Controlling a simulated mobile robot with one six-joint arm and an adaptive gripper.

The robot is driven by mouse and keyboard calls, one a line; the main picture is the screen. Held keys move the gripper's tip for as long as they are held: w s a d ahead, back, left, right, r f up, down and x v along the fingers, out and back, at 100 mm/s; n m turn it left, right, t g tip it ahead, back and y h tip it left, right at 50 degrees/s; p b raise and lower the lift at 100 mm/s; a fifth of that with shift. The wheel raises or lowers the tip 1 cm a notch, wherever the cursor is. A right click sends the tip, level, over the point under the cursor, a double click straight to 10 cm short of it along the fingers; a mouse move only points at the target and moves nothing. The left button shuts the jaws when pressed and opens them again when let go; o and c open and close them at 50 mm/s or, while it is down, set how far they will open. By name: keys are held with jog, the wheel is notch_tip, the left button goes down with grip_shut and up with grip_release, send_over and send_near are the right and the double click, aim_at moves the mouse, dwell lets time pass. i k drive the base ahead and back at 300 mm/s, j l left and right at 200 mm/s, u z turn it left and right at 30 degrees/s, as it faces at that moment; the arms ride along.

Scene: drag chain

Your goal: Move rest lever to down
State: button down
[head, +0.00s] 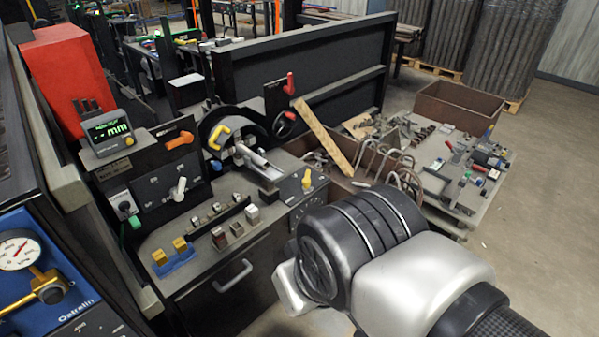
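Several levers show on the machine bench in the head view, and I cannot tell for sure which is the rest lever. An orange-handled lever (181,140) points right on a black panel at the left. A yellow handle (218,137) sits on the dark curved part, behind a metal clamp-like part (255,160). A red handle (289,84) stands upright at the back. A white lever (180,189) and a yellow lever (307,180) are on front panels. My arm fills the lower right, in front of the bench; its fingertips do not show.
A digital display (107,130) stands at the bench's left, by a red box (66,75). Small metal blocks (228,234) and a blue holder (174,262) lie on the bench top. A cluttered side table (460,215) stands right, with open floor beyond.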

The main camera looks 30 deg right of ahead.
aim_at(306, 181)
jog(key=i+l, duration=0.75)
jog(key=i+l+z, duration=0.15)
jog(key=i+l, duration=0.55)
jog(key=i, duration=0.1)
